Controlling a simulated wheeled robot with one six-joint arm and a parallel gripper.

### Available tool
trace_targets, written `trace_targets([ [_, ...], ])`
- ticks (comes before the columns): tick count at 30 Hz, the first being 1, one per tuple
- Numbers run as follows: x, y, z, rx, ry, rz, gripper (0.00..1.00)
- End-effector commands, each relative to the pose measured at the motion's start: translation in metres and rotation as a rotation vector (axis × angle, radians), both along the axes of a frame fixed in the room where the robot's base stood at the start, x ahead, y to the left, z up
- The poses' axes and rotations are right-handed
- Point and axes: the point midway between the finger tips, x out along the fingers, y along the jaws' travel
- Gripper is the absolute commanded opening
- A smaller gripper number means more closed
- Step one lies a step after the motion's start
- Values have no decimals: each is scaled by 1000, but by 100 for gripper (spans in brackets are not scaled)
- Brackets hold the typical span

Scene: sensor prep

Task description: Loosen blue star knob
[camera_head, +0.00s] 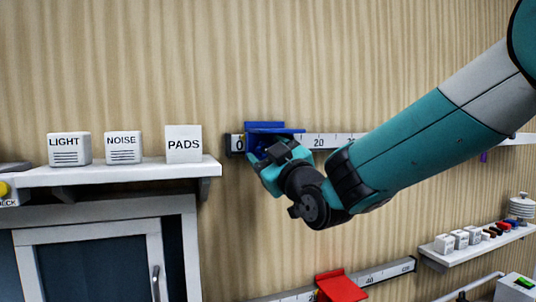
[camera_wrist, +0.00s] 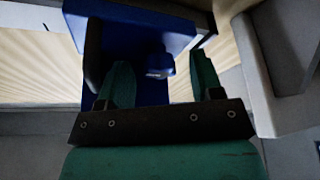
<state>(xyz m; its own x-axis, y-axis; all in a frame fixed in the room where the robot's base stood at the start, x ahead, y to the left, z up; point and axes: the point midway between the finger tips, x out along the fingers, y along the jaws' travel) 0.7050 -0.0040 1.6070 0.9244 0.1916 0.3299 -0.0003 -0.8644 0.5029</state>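The blue star knob (camera_wrist: 160,65) shows in the wrist view, small and dark, below the blue slider (camera_wrist: 130,22). My gripper (camera_wrist: 161,72) has its two teal fingers spread apart. The knob appears between the fingertips, closer to the right one, with a clear gap to the left one. I cannot tell whether the right finger touches it. In the head view the blue slider (camera_head: 265,127) sits near the 0 end of the upper scale rail (camera_head: 319,141). My gripper (camera_head: 268,165) is at the slider from below and in front, and hides the knob there.
A white shelf (camera_head: 110,175) with boxes marked LIGHT, NOISE and PADS (camera_head: 184,144) is on the left. A red slider (camera_head: 340,288) sits on a lower rail (camera_head: 388,273). A small shelf (camera_head: 470,251) with several items is at right. Bare wall lies above the upper rail.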

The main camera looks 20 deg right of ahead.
Motion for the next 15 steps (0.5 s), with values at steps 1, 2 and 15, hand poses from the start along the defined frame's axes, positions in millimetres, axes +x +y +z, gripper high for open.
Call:
trace_targets([
  [1, 0, 0, 1, 0, -2, 0, 61],
  [2, 0, 0, 1, 0, -2, 0, 61],
  [15, 0, 1, 2, 26, -2, 1, 61],
])
